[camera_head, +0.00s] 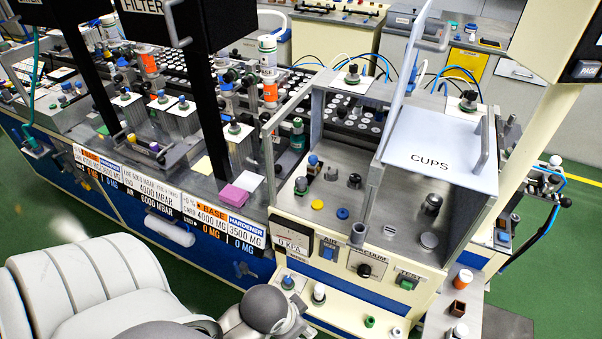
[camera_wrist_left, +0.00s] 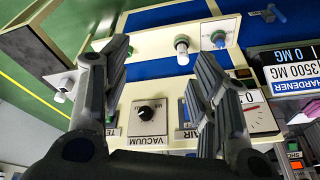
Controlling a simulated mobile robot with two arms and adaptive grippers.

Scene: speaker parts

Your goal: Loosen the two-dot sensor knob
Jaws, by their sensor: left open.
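My left gripper (camera_wrist_left: 163,50) is open and empty in the left wrist view, its two dark ribbed fingers spread. Between and beyond them is the cream front panel with a blue-topped knob (camera_wrist_left: 218,39) and a white knob with a green base (camera_wrist_left: 182,48). In the head view, a blue-topped knob (camera_head: 288,283) and a white-topped knob (camera_head: 319,293) stand on the low front ledge. No two-dot mark is readable, so I cannot tell which knob is the sensor knob. The left gripper's fingers do not show in the head view.
A black VACUUM dial (camera_head: 364,270) and a green TEST switch (camera_head: 406,284) sit on the panel above the ledge. The open chamber with the CUPS lid (camera_head: 440,145) stands behind. A brown block (camera_head: 463,278) is at the right. Green floor (camera_head: 560,230) is free beyond.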

